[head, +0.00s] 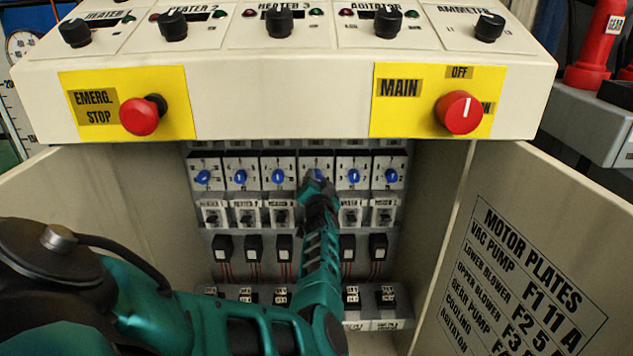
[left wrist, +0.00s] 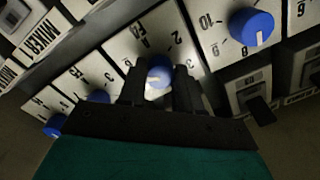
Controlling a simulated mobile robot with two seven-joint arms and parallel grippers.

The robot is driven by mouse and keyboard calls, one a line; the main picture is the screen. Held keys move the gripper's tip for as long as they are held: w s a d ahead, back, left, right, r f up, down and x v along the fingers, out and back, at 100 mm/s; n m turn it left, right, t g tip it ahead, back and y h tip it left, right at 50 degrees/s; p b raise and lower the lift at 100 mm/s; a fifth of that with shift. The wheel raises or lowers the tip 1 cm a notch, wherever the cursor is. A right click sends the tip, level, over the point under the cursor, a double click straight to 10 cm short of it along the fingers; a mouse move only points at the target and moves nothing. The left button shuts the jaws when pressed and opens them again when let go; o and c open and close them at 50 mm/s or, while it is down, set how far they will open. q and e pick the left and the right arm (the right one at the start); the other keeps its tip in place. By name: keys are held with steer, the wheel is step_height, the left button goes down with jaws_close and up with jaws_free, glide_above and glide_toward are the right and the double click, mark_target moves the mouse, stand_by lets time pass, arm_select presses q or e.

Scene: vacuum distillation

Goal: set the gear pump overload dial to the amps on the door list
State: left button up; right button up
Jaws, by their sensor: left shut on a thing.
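A row of several blue overload dials sits on white plates inside the open cabinet. My left gripper (head: 317,190) reaches in and is shut on the fourth dial from the left (head: 317,174). In the left wrist view this blue dial (left wrist: 159,70) is between the two dark fingers, with scale digits such as 2 and 3 around it. A white mark shows on the dial's lower side; its exact reading is unclear. The door list (head: 525,275), headed MOTOR PLATES, is on the right door. Its gear pump row shows, but the amps there are cut off by the frame edge. My right gripper is out of view.
Small labelled switches (head: 248,213) and black blocks with red wires (head: 253,248) lie below the dials. Above, the console overhang carries a red emergency stop (head: 139,116) and a red main switch (head: 459,112). Open doors flank the cabinet on both sides.

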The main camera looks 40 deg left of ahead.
arm_select(q)
steer(key=c, duration=0.3)
steer(key=shift+n, duration=0.3)
steer(key=shift+r+n+h+p, duration=0.1)
steer(key=shift+n+h+p, duration=0.3)
steer(key=shift+n, duration=5.15)
steer(key=shift+r+n+h+p, duration=0.1)
steer(key=shift+n+p, duration=0.5)
steer(key=shift+n, duration=4.95)
